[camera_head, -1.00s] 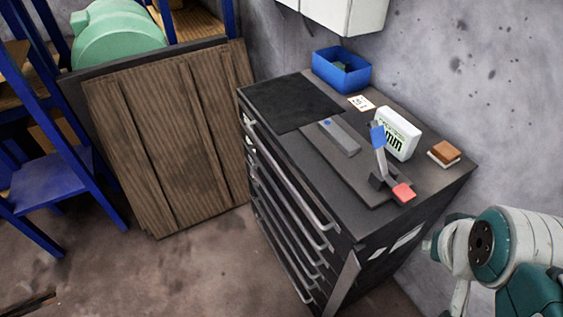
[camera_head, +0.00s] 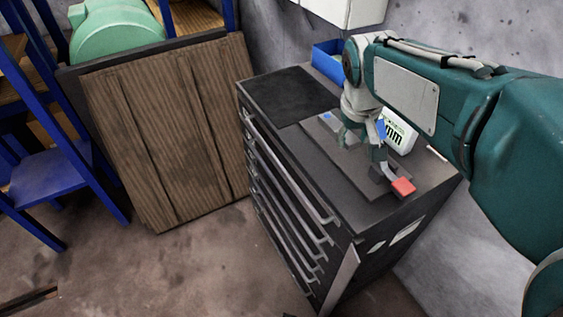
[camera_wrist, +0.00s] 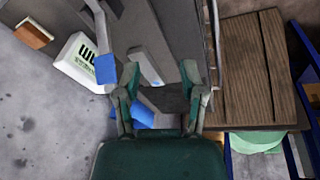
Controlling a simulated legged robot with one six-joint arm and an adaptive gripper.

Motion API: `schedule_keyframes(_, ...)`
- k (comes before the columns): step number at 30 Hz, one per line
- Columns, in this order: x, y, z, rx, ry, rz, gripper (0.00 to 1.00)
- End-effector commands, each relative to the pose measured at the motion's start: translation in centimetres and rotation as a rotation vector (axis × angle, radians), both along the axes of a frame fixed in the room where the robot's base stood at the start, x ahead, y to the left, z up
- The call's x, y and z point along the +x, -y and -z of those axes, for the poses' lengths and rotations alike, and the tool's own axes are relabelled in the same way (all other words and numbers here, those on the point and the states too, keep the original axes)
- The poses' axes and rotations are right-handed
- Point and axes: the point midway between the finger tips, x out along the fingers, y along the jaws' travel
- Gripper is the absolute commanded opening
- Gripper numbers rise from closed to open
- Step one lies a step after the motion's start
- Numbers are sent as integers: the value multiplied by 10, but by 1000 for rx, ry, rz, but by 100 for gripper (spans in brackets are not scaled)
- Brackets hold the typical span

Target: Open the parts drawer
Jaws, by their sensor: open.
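A dark drawer cabinet (camera_head: 405,225) stands against the wall in the head view. Its left-facing front carries several stacked drawers with long grey handles, and all look closed. The top drawer's handle (camera_head: 290,168) runs along just under the worktop edge. My gripper (camera_head: 358,142) is over the worktop, near the red-tipped lever fixture (camera_head: 401,186), to the right of the drawer fronts and apart from the handles. In the wrist view my gripper (camera_wrist: 161,78) is open with nothing between its fingers. Which drawer is the parts drawer I cannot tell.
A wooden panel (camera_head: 165,130) leans left of the cabinet, beside blue shelving (camera_head: 60,185). The floor before the drawers is clear.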

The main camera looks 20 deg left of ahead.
Motion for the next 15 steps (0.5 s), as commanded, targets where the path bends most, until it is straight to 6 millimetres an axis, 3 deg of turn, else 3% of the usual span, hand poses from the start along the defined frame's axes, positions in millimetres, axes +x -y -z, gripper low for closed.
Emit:
schedule_keyframes(1,12,-19,9,-17,-18,-35,53)
schedule_keyframes(6,41,-75,38,-72,-64,-131,53)
schedule_keyframes(12,61,-142,81,-140,-109,-240,53)
schedule_keyframes(15,65,-166,99,-163,-123,-279,53)
